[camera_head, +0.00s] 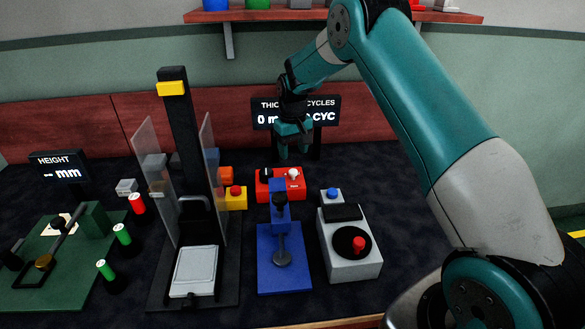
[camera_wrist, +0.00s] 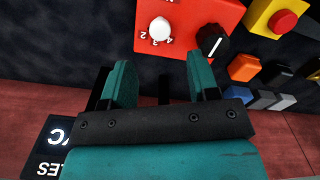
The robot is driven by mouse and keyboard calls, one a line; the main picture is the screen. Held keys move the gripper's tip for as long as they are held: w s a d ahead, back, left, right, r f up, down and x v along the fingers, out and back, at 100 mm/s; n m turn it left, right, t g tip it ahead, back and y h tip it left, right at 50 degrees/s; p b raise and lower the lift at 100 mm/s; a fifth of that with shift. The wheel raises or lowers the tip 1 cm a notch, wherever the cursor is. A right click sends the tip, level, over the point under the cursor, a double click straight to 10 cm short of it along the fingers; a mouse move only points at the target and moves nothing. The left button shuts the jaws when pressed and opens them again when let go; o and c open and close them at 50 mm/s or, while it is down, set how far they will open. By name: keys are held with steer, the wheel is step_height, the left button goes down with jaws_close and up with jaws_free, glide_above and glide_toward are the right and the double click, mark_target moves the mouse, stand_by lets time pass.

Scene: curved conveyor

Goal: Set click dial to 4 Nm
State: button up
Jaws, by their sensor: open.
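A red box (camera_head: 264,192) stands on the dark bench behind the blue fixture; it also shows at the top of the wrist view (camera_wrist: 190,12). On it is a white dial (camera_wrist: 159,28) with the printed digits 2, 3 and 4 around its lower side in that view. Which digit it points to I cannot tell. A black knob (camera_wrist: 213,40) with a white line sits beside it on the same box. My gripper (camera_wrist: 162,82) is open and empty, its fingers apart and short of the dial in the wrist view. In the head view it hangs above and behind the red box.
A yellow box with a red button (camera_head: 235,194) stands left of the red box. A blue fixture (camera_head: 285,280) and a grey box with a black disc (camera_head: 335,265) stand in front. A display (camera_head: 326,110) stands behind my gripper. A black press (camera_head: 175,120) with clear shields rises at left.

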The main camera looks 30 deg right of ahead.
mark_target(293, 171)
step_height(293, 171, down, 7)
steer(key=shift+f+p, duration=0.1)
steer(key=shift+p, duration=0.2)
steer(key=c, duration=0.9)
